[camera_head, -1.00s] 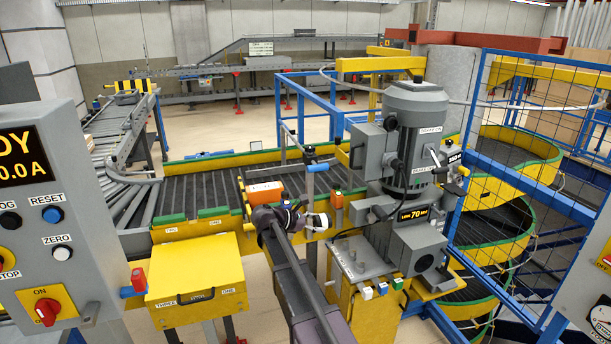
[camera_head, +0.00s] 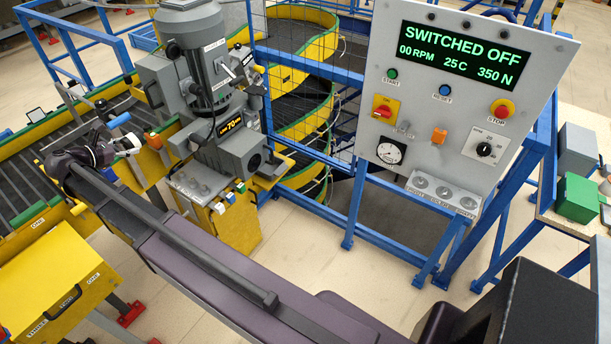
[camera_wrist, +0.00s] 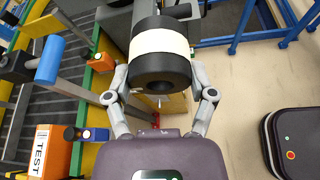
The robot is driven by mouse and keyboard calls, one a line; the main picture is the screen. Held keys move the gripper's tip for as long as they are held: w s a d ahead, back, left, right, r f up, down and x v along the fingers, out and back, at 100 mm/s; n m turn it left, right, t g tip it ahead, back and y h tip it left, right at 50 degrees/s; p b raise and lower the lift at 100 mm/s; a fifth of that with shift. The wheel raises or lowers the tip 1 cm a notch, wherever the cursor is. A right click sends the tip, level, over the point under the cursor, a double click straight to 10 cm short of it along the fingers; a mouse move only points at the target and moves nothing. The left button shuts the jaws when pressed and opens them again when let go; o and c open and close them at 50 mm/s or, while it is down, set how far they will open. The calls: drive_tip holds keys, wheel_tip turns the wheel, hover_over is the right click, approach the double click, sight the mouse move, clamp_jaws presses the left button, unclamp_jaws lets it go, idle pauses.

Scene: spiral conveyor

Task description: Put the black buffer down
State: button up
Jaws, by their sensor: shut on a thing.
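The black buffer (camera_wrist: 160,77) is a thick black cylinder with a broad white band round its middle. In the wrist view it lies between the two grey fingers of my gripper (camera_wrist: 160,88), which are shut on its sides. A small metal stud shows at its near end. In the head view my gripper (camera_head: 122,146) is at the far left, beside the grey motor unit; the buffer's outline is hard to make out there. The buffer is held up, with floor and yellow parts visible below it in the wrist view.
The grey motor unit (camera_head: 205,75) stands close to my gripper. A blue-handled lever (camera_wrist: 50,62) and an orange TEST box (camera_wrist: 56,150) are left of it. A control panel (camera_head: 465,105) reads SWITCHED OFF. A side table (camera_head: 560,222) at right carries a green block (camera_head: 577,198).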

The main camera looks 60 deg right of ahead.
sight(134, 132)
wheel_tip(134, 132, up, 4)
drive_tip(key=p, duration=0.3)
drive_tip(key=shift+r, duration=0.1)
idle(0.4)
